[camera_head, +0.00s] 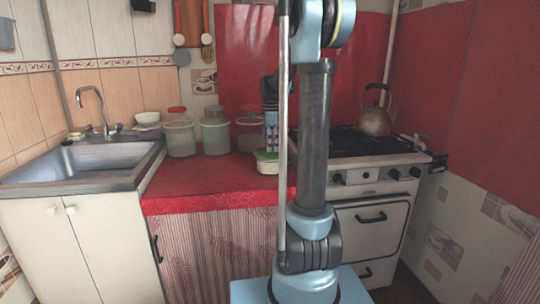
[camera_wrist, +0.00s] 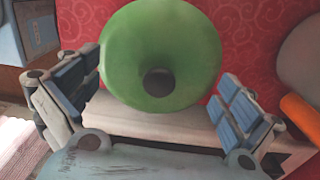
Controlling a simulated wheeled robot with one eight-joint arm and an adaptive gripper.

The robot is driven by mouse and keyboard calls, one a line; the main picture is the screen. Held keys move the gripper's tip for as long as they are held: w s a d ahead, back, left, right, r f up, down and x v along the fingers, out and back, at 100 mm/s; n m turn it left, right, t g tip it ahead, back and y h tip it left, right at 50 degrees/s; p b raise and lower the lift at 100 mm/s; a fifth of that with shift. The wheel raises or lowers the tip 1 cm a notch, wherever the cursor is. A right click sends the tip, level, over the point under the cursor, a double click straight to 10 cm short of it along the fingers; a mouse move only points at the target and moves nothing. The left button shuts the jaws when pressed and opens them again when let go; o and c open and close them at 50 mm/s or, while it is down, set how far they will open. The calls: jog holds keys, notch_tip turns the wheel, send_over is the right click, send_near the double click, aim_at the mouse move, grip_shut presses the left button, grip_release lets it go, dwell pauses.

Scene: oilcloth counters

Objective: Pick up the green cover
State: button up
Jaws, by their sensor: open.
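The green cover (camera_wrist: 160,38) shows large in the wrist view as a round green disc with a dark round spot near its middle. My gripper (camera_wrist: 160,78) is open, with one blue-padded finger to the left of the cover and one to the right. No firm contact between pads and cover can be made out. In the head view my gripper (camera_head: 271,118) points down over the red counter. Below it sits a small low container with a green top (camera_head: 266,156), partly hidden by my arm; I cannot tell for sure that this is the same cover.
A metal sink (camera_head: 85,160) is at the left. A stove (camera_head: 365,148) with a kettle (camera_head: 374,122) is at the right. The counter's front is clear.

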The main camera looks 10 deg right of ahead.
jog(key=shift+s, duration=0.1)
jog(key=c, duration=1.7)
jog(key=shift+c, duration=0.6)
